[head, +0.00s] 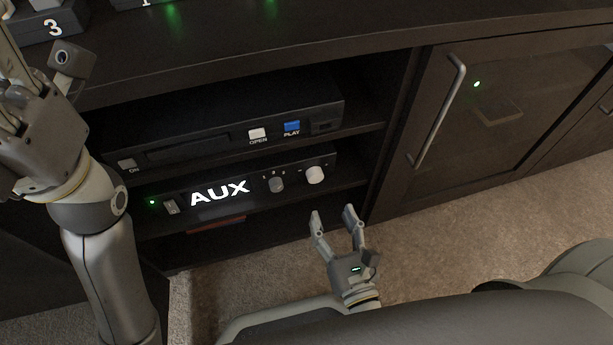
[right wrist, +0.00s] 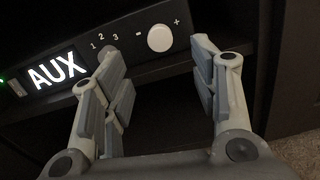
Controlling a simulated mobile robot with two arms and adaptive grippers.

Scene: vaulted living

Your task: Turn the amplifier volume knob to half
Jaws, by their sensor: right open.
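The amplifier (head: 242,191) sits on a shelf of the dark cabinet, its display reading AUX. Its white round volume knob (head: 314,174) is at the right end of the front, between minus and plus marks in the right wrist view (right wrist: 160,38). A smaller grey selector knob (head: 276,184) marked 1, 2, 3 is to its left. My right gripper (head: 333,213) is open and empty, below and in front of the volume knob, apart from it. In the right wrist view its fingers (right wrist: 160,65) stand either side of the knob's picture. My left gripper (head: 20,100) is at the left; its fingertips are cut off.
A disc player (head: 230,125) with OPEN and PLAY buttons is on the shelf above. The cabinet door (head: 510,110) with a long handle (head: 438,112) is at the right. A red item (head: 217,224) lies below the amplifier. Carpet (head: 440,235) is in front.

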